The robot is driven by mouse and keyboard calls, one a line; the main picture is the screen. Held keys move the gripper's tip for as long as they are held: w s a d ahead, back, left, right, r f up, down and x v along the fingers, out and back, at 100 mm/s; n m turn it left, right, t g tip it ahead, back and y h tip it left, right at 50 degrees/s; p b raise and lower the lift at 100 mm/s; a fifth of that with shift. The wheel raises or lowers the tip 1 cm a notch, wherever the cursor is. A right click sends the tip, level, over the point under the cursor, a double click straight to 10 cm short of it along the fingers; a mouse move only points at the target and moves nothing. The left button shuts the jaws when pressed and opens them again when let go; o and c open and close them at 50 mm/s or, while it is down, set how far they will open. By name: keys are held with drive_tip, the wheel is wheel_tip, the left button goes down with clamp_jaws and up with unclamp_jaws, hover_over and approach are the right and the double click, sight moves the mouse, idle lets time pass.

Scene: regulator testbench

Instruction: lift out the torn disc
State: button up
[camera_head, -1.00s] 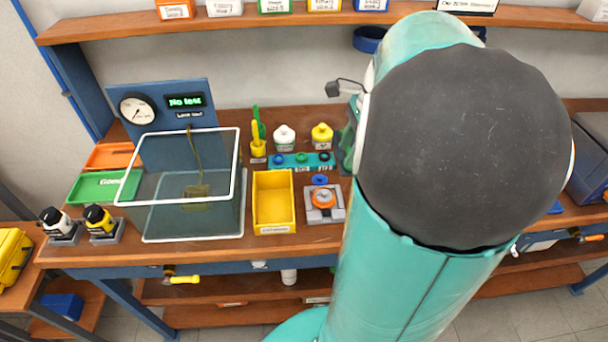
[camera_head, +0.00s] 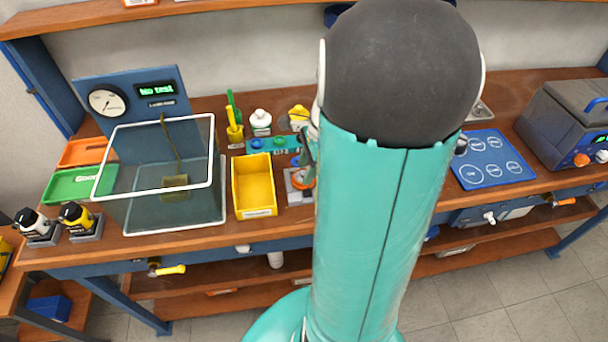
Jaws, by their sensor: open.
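The regulator body with its orange ring (camera_head: 308,182) sits in a grey fixture (camera_head: 296,196) on the bench, just right of the yellow bin. My arm and gripper cover much of it. I cannot make out the torn disc; the inside of the ring is hidden. My gripper (camera_head: 306,165) is right over the ring, small and partly behind my arm. It is open, with nothing visible in it. Whether its fingers touch the regulator cannot be told.
An empty yellow bin (camera_head: 235,190) stands left of the fixture. A framed water tank (camera_head: 216,222) is further left. A blue mat (camera_head: 478,184) with marked circles lies right, beside a blue-grey machine (camera_head: 560,120).

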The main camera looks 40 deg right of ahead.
drive_tip(key=shift+a+f, duration=0.1)
drive_tip(key=shift+f, duration=0.05)
clamp_jaws()
